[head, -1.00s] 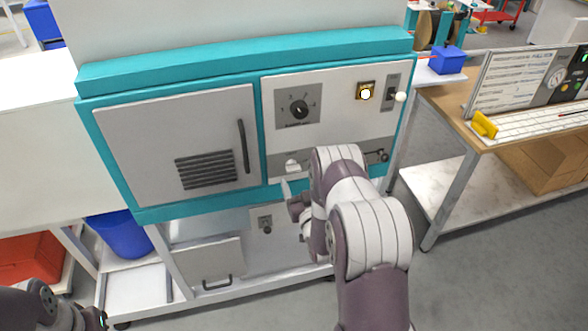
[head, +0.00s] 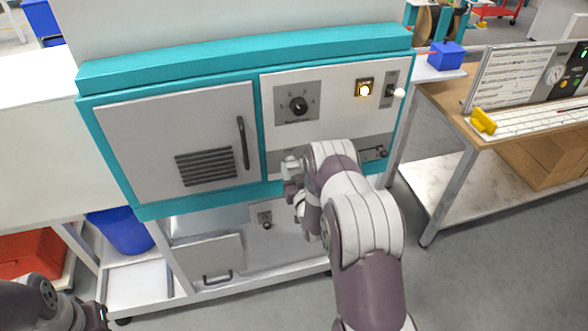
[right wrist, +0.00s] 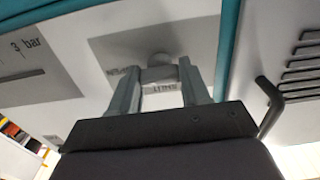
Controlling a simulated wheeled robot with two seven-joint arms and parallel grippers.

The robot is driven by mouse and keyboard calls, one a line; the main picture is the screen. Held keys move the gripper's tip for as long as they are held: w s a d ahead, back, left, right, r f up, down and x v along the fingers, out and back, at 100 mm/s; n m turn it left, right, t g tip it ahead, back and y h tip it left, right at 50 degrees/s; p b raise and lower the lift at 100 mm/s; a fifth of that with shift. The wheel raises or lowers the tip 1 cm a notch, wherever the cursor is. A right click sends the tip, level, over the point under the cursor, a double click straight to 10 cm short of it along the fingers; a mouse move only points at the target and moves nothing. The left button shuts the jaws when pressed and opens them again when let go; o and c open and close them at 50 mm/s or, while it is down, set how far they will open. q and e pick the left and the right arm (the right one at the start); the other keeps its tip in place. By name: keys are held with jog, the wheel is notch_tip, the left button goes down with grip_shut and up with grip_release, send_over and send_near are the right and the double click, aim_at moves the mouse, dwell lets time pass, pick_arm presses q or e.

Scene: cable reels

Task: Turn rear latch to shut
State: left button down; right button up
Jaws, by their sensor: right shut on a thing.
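The plate's lettering, OPEN and SHUT, appears upside down there, with SHUT between the fingers. In the head view the right gripper (head: 291,172) is at the lower control panel, partly hidden by my arm. My left gripper (head: 100,318) shows only in part at the bottom left; its jaws are unclear.
Left of the latch is a grey door (head: 175,140) with a black bar handle (head: 243,143). A small lever (head: 381,153) is at the right. A bench (head: 455,118) stands right of the machine.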

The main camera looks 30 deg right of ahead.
jog(key=shift+s+f+n+b, duration=0.1)
jog(key=shift+n+b, duration=2.75)
jog(key=shift+n, duration=1.55)
jog(key=shift+f+n+b, duration=0.1)
jog(key=shift+n+b, duration=2.7)
jog(key=shift+n, duration=1.9)
jog(key=o, duration=1.1)
jog(key=shift+r, duration=0.1)
jog(key=shift+c, duration=0.2)
jog(key=shift+r, duration=0.1)
